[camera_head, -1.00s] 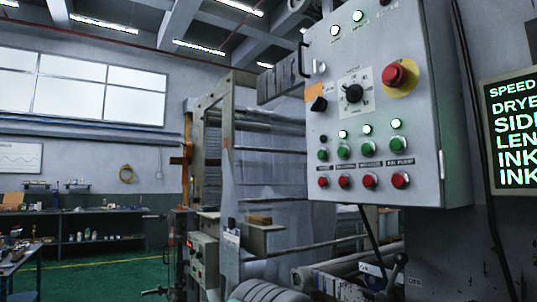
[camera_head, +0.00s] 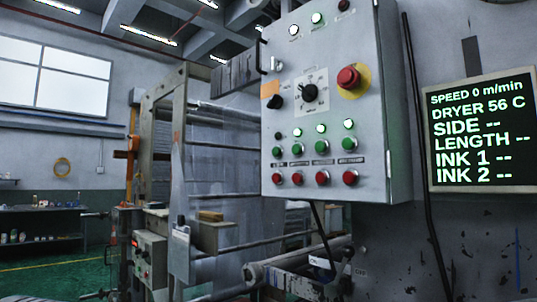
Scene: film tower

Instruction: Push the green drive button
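A grey control panel (camera_head: 330,235) would be wrong to place low; the panel's bare face shows beside its knobs.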

